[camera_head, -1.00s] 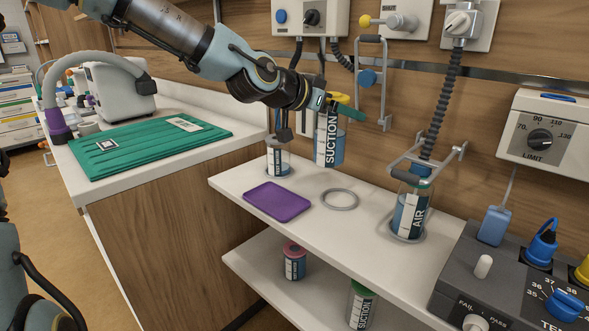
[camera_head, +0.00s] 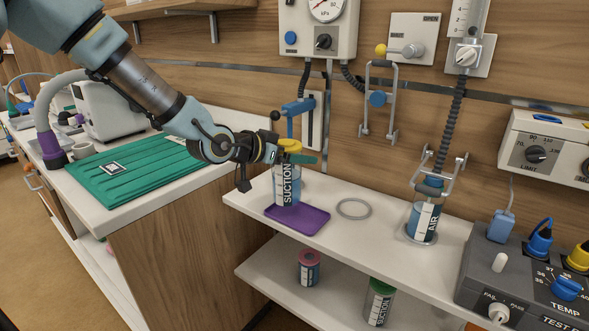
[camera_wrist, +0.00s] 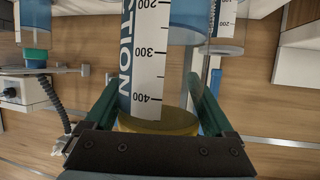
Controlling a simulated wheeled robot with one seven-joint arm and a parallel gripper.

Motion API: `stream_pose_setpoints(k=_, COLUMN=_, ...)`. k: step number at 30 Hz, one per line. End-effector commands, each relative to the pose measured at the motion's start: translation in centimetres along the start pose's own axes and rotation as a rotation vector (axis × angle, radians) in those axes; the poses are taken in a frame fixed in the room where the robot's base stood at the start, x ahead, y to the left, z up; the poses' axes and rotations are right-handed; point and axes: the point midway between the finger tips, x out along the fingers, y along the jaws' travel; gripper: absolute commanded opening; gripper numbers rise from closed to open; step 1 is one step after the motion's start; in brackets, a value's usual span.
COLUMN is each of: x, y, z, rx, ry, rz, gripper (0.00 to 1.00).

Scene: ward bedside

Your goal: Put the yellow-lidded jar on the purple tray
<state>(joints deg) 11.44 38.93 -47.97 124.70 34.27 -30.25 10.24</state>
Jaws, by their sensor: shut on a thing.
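The yellow-lidded jar (camera_head: 286,188), with a dark SUCTION label, is upright in my gripper (camera_head: 289,155). The green fingers close around it just under the yellow lid. In the wrist view my gripper (camera_wrist: 152,90) has one finger on each side of the jar (camera_wrist: 150,50), whose yellow lid (camera_wrist: 165,123) is near the palm. The purple tray (camera_head: 310,221) lies flat on the upper shelf. The jar's base is at the tray's back left part in the head view. I cannot tell whether it touches the tray.
Another jar is mostly hidden behind the held one, below a blue wall fitting (camera_head: 298,107). A grey ring (camera_head: 353,208) lies right of the tray. An AIR jar (camera_head: 424,220) stands further right. A red-lidded jar (camera_head: 308,268) and a green-lidded SUCTION jar (camera_head: 379,302) stand on the lower shelf.

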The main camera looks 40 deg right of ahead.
Motion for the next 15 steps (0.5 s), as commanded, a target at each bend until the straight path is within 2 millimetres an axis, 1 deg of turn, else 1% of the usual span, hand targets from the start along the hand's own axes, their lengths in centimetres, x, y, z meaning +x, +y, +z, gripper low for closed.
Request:
stream_pose_setpoints(k=7, x=1.2, y=0.1, z=2.9, rx=-0.002, ry=-0.001, rz=0.001, gripper=0.04)
stream_pose_setpoints(k=15, x=1.3, y=0.0, z=3.1, rx=0.001, ry=0.001, rz=-0.001, gripper=0.04)
